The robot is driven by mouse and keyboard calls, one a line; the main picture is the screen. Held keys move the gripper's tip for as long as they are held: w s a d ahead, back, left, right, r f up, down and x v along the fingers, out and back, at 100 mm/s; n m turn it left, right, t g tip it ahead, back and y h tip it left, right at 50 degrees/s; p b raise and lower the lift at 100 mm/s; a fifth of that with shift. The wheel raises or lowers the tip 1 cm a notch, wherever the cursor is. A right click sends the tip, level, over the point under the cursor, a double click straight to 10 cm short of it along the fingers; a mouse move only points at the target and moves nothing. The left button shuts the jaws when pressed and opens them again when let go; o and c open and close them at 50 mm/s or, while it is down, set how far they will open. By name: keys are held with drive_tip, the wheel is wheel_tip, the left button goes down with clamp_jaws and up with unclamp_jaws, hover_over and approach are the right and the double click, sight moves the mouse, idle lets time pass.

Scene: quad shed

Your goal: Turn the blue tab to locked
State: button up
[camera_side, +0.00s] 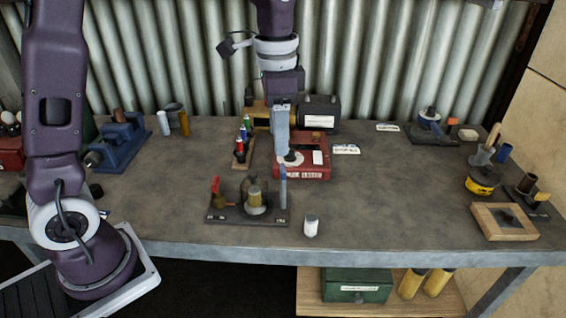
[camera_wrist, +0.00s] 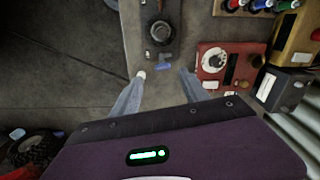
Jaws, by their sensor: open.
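A dark plate (camera_side: 236,217) lies near the front middle of the bench. Small labels on the plate are unreadable. Contact cannot be told.
A red box with a dial (camera_side: 318,172) stands behind the plate. A rack of small bottles (camera_side: 240,152) is to its left. A white cylinder (camera_side: 311,227) stands at the front, right of the plate.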

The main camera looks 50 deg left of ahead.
sight(283, 167)
drive_tip(key=f, duration=0.5)
drive_tip(key=w+f, duration=0.1)
drive_tip(key=f, duration=0.2)
drive_tip(key=shift+f, duration=0.1)
clamp_jaws()
